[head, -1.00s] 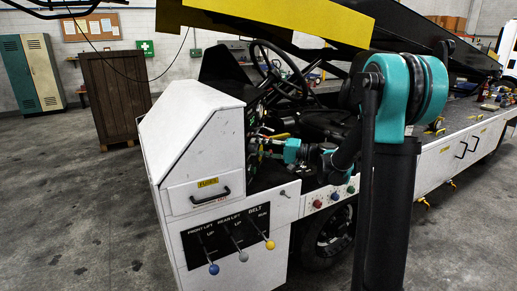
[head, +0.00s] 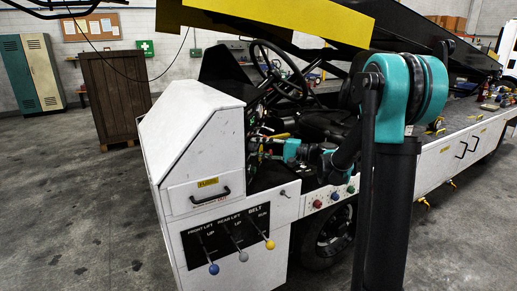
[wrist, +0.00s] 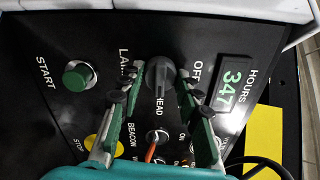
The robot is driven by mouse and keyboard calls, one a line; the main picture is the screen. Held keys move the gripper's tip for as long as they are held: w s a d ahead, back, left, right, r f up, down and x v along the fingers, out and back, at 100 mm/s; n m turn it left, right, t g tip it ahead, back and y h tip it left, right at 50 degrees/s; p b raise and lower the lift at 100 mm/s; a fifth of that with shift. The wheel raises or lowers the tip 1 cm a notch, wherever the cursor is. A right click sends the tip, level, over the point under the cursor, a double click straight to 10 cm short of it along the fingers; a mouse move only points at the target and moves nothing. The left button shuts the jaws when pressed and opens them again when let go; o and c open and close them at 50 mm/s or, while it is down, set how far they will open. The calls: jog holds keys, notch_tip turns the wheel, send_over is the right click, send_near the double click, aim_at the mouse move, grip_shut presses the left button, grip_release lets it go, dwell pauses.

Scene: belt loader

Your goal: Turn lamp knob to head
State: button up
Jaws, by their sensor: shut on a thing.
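The lamp knob (wrist: 160,70) is a dark grey knob on the black control panel (wrist: 60,125) in the wrist view. The LAMP label is on its left, OFF on its right and HEAD just below it. My gripper (wrist: 161,78) has one finger on each side of the knob and is shut on it. In the head view my gripper (head: 270,147) reaches into the panel beside the steering wheel, and the knob cannot be made out.
A green START button (wrist: 79,76) is left of the fingers. A beacon switch with an orange tip (wrist: 151,152) sits below between them, and an hours display (wrist: 232,84) to the right. The white cabinet (head: 190,140) and steering wheel (head: 279,70) flank my wrist in the head view.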

jog(key=o, duration=1.2)
jog(key=shift+c, duration=0.2)
jog(key=s+d, duration=0.2)
jog(key=d, duration=1)
jog(key=shift+s, duration=0.1)
jog(key=shift+a+f, duration=0.1)
